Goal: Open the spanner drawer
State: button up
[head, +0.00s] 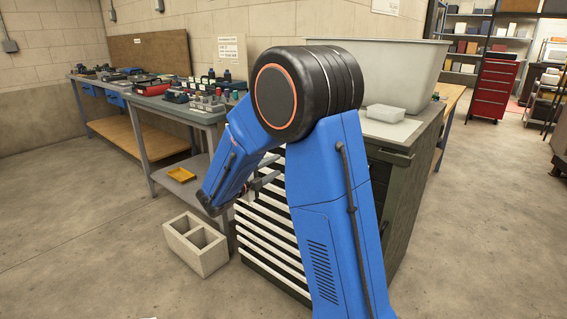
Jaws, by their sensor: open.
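A dark green cabinet (412,185) stands behind my arm. Its front is a stack of several drawers (265,235) with pale front strips. All the drawers that show look shut. I cannot read any label, so I cannot tell which is the spanner drawer. My gripper (270,170) is open and empty in front of the upper drawers, its fingers pointing toward the cabinet front. I cannot tell whether a finger touches a drawer. My blue arm hides the right part of the drawer fronts and much of the cabinet.
A concrete block (196,243) stands on the floor left of the cabinet. A workbench (205,115) with tools and a lower shelf holding a yellow tray (181,174) runs behind it. The floor at left is clear.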

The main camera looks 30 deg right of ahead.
jog(key=shift+x, duration=2.95)
jog(key=shift+c, duration=0.3)
grip_shut()
